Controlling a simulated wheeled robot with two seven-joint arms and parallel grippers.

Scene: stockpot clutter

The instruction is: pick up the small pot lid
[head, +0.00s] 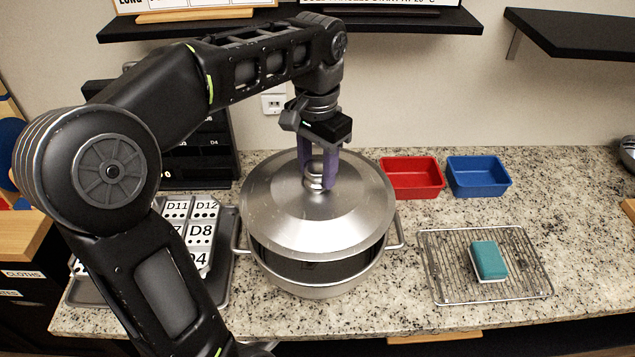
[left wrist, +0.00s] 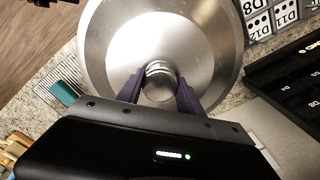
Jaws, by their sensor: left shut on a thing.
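A round steel pot lid (head: 275,215) with a knob on top is in the middle of the head view. My left gripper (head: 318,178), with purple fingers, is shut on the lid's knob from above. The lid is held above a steel pot (head: 315,290) with two side handles, tilted a little, with a dark gap showing between lid and pot rim at the front. In the left wrist view the lid (left wrist: 110,50) fills the top, and the knob (left wrist: 158,82) sits between the fingers. The inside of the pot is mostly hidden. My right gripper is not in view.
A red bin (head: 412,178) and a blue bin (head: 478,177) stand at the back right. A wire rack (head: 520,262) carries a teal sponge (head: 488,260). A tray with labelled tiles (head: 200,232) lies left of the pot. A dark shelf (head: 400,22) hangs above. The counter's right side has free room.

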